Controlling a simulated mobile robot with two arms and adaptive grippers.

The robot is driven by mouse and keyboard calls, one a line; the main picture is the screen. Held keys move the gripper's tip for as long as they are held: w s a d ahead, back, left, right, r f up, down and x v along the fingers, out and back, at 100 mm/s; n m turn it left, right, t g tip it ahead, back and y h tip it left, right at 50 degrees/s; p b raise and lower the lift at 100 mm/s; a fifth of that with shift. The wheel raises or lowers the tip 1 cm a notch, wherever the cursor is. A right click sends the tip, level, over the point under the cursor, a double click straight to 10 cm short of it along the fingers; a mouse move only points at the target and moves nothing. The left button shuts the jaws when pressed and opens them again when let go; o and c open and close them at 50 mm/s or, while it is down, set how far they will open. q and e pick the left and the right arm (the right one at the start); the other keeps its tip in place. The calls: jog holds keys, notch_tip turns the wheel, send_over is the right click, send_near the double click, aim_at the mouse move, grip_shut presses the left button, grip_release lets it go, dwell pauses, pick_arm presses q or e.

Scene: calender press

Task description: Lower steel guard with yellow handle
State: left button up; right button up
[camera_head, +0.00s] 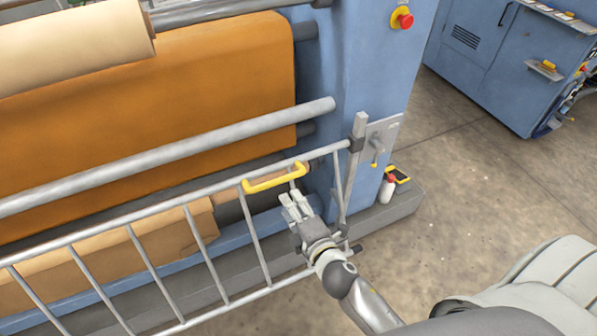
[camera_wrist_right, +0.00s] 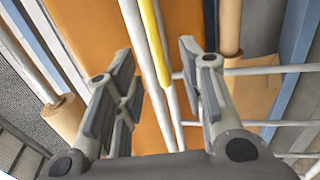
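The steel guard (camera_head: 199,236) is a barred grey railing in front of the press, slanting across the head view, its right end at an upright post (camera_head: 358,140). Its yellow handle (camera_head: 262,186) sits on the top rail near that end. My right gripper (camera_head: 292,199) is just below the handle, fingers pointing up toward it. In the right wrist view, my right gripper (camera_wrist_right: 160,80) has its fingers spread, with the yellow handle (camera_wrist_right: 153,35) running lengthwise in the gap between them. Nothing is gripped; I cannot tell how far the handle reaches between the fingers. My left gripper is not in view.
Behind the guard are an orange sheet (camera_head: 200,90), a steel roller (camera_head: 170,153) and tan rolls (camera_head: 75,45). The blue press column (camera_head: 365,60) carries a red button (camera_head: 405,20). A white bottle (camera_head: 387,190) stands on the ledge. The floor (camera_head: 470,190) to the right is clear.

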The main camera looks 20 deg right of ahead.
aim_at(279, 183)
jog(key=x, duration=0.7)
jog(key=p+x, duration=0.1)
jog(key=x, duration=0.2)
jog(key=shift+w+d+r, duration=0.15)
jog(key=shift+w+r, duration=0.1)
jog(key=shift+w, duration=0.15)
grip_shut()
